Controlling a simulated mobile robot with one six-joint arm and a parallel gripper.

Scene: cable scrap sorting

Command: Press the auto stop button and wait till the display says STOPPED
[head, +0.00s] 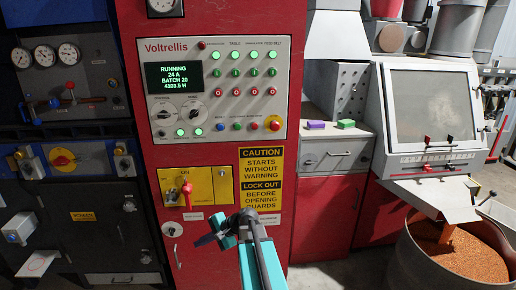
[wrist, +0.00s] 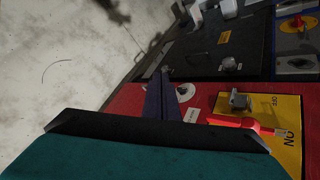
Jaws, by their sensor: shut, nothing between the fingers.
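The red Voltrellis cabinet carries a grey control panel (head: 232,62). Its display (head: 174,78) reads RUNNING, 24 A, BATCH 20 and what looks like 4323.5 H. The labels are too small to read, so I cannot tell which is auto stop. My gripper (head: 200,241) is shut and empty, below the panel and in front of the lower cabinet. In the wrist view its dark fingers (wrist: 163,72) lie together; no panel buttons show there.
A yellow switch plate (head: 202,190) with a red handle (head: 187,195) marked ON is just above my gripper. A caution sign (head: 261,178) is beside it. A hooded machine (head: 432,115) and a drum of copper granules (head: 455,255) stand right. Bare floor (wrist: 60,50) shows in the wrist view.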

